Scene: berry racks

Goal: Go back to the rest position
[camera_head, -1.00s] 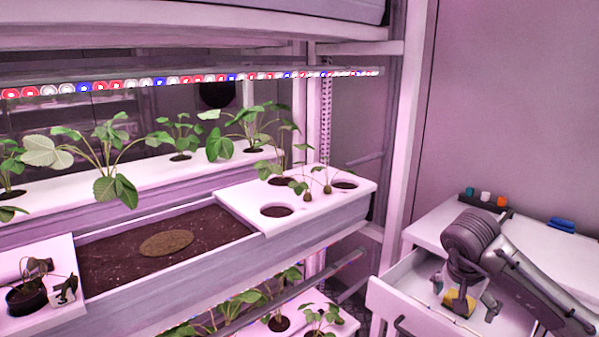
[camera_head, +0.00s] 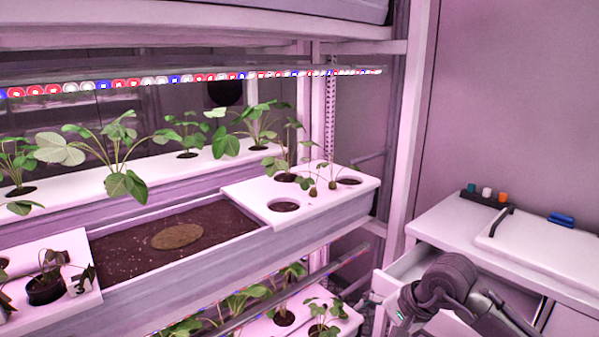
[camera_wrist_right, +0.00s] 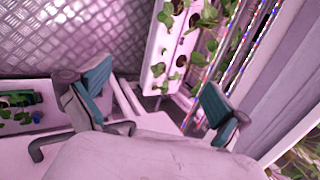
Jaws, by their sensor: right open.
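My right arm (camera_head: 445,285) is in the lower right of the head view, in front of the partly open drawer of the white cabinet. Its fingers do not show clearly there. In the right wrist view my right gripper (camera_wrist_right: 150,98) is open, its two teal-padded fingers wide apart with nothing between them. A large pale surface fills the bottom of that view. My left gripper is in neither view.
The white cabinet (camera_head: 440,222) has a blue item (camera_head: 562,219) and a small rack of coloured items (camera_head: 487,196) on top. Its open drawer (camera_head: 400,266) juts out near my arm. The berry rack's soil trough (camera_head: 215,222) and plants stand at left.

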